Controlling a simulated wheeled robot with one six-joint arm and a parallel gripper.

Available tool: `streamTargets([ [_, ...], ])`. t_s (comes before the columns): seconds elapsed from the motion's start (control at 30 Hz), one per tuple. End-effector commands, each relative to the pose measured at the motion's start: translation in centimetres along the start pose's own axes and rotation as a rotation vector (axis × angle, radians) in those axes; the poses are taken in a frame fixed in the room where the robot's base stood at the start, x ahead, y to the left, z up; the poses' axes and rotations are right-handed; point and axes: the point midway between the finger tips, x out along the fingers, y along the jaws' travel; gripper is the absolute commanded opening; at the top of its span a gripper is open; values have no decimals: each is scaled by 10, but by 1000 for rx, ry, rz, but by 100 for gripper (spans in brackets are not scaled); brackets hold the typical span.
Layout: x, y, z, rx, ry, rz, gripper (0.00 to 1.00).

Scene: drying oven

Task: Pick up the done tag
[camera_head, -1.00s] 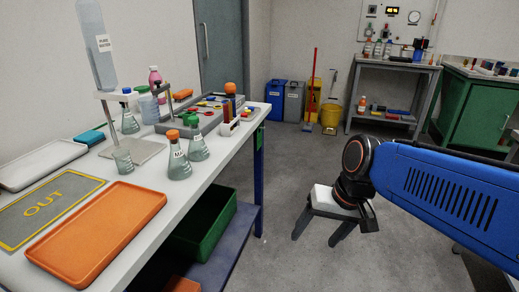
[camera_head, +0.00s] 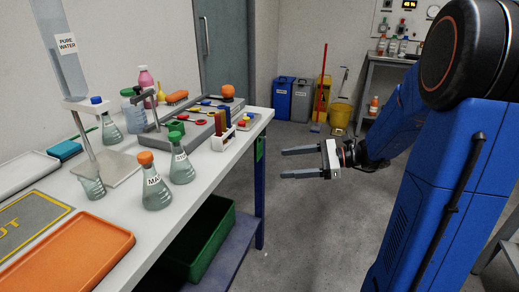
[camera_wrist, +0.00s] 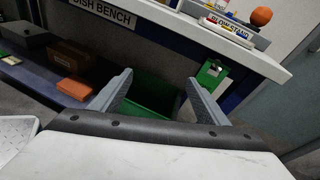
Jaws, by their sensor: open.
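A green tag with a white label hangs on the end of the bench in the head view (camera_head: 260,147). It also shows in the wrist view (camera_wrist: 209,74), just beyond the right finger. It looks like the done tag, but I cannot read its lettering. My gripper (camera_head: 284,163) is open and empty, in the air to the right of the bench end, its fingers pointing left toward the bench. In the wrist view, the fingers of my gripper (camera_wrist: 160,78) are spread wide, with the tag apart from them, up and to the right.
The white bench (camera_head: 190,190) holds flasks, an orange tray (camera_head: 75,262) and a grey rack board (camera_head: 180,138). A green bin (camera_head: 210,240) stands on the lower shelf. Blue and grey bins (camera_head: 283,98) stand at the back. The floor right of the bench is clear.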

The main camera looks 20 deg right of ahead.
Motion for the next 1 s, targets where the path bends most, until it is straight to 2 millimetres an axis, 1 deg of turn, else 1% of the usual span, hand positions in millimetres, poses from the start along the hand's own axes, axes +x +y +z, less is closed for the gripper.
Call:
streamTargets([
  [0.03,-8,-17,-7,49,-37,-46,69],
  [0.1,-18,-38,-13,108,-86,-104,69],
  [0.2,-31,-60,-21,169,-141,-168,69],
  [0.33,-43,-77,-27,212,-185,-218,69],
  [0.43,-43,-83,-28,225,-198,-232,69],
  [0.57,-31,-86,-26,226,-201,-231,69],
  [1.0,30,-101,-16,225,-199,-230,69],
])
